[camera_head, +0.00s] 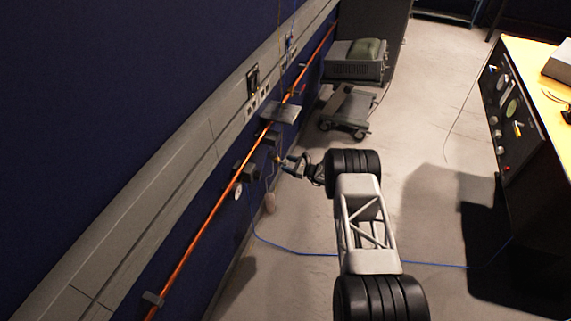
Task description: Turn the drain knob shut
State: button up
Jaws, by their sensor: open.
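My gripper (284,161) is open at the end of my arm and reaches left toward the blue wall, just beside the orange pipe. A small yellowish piece near its fingertips may be the drain knob, but it is too small to tell, and whether the fingers touch it is unclear. The orange pipe (196,247) runs along the wall from the bottom left to the top. Dark fittings (246,171) sit on the pipe near my gripper. A round white dial or tag (238,191) hangs below them.
A small grey shelf (281,112) juts from the wall beyond my gripper. A wheeled cart (347,108) and a grey box unit (354,66) stand farther back. A blue cable (295,252) crosses the floor. A control bench (522,110) stands at right, with open floor between.

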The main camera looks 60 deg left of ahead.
jog(key=shift+x, duration=0.85)
jog(key=shift+c, duration=0.4)
jog(key=c, duration=0.8)
jog(key=shift+c, duration=0.2)
